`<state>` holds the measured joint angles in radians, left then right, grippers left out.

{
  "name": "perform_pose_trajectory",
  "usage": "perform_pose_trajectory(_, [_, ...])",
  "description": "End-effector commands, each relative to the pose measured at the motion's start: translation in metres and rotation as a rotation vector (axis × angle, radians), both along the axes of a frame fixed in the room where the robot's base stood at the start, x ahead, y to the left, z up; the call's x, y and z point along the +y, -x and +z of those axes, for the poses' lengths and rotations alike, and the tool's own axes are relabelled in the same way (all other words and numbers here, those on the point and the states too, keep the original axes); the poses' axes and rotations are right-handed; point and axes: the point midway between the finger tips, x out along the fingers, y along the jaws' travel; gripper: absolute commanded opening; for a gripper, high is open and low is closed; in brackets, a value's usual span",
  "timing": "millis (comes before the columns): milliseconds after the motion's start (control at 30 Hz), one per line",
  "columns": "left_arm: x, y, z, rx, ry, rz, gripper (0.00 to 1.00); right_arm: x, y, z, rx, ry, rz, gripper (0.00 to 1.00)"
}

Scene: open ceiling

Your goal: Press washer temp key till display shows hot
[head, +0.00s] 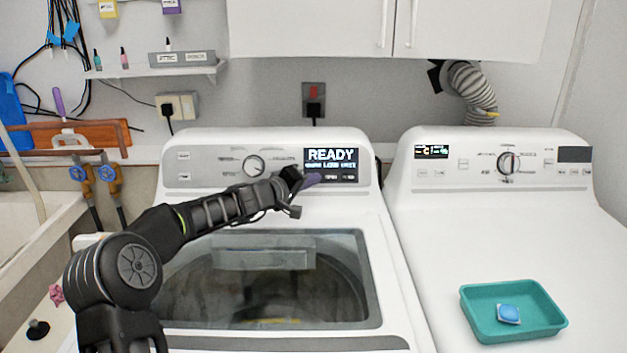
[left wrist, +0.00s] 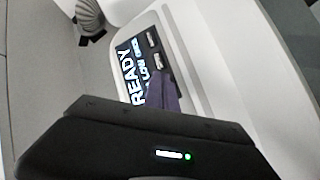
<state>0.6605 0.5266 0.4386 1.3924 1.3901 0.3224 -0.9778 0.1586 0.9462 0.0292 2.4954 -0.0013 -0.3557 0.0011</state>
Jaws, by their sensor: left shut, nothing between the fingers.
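The left white washer (head: 290,215) has a control panel with a lit display (head: 333,157) that reads READY. A smaller line beneath is blurred; one word looks like LOW. Small keys (head: 347,178) sit along the display's lower edge. My left gripper (head: 312,180) is shut and empty, its purple-grey fingertips at the display's lower left edge. They hide part of the key row, and I cannot tell whether they touch it. The left wrist view shows the fingers (left wrist: 166,92) in front of the tilted display (left wrist: 133,72). My right gripper is not in view.
A second white machine (head: 500,200) stands at the right with a teal tray (head: 478,310) holding a blue packet (head: 508,313). A washer knob (head: 253,166) is left of the display. A wall shelf (head: 150,71) and white cupboards (head: 470,25) are above.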

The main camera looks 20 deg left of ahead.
Motion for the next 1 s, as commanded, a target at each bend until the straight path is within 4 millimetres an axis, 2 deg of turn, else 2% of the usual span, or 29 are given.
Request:
perform_pose_trajectory(267, [-0.002, 0.004, 0.000, 0.000, 0.000, -0.001, 0.00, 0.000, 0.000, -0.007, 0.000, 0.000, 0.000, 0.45])
perform_pose_trajectory(500, [-0.011, 0.023, 0.005, -0.001, -0.002, 0.000, 0.00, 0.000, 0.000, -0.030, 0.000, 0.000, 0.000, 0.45])
perform_pose_trajectory(700, [-0.019, 0.038, 0.013, -0.001, -0.001, -0.001, 0.00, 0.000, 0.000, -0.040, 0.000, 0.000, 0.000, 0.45])
perform_pose_trajectory(1000, [-0.021, 0.042, 0.017, 0.000, 0.001, 0.000, 0.00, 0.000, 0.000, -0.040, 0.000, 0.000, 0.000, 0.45])
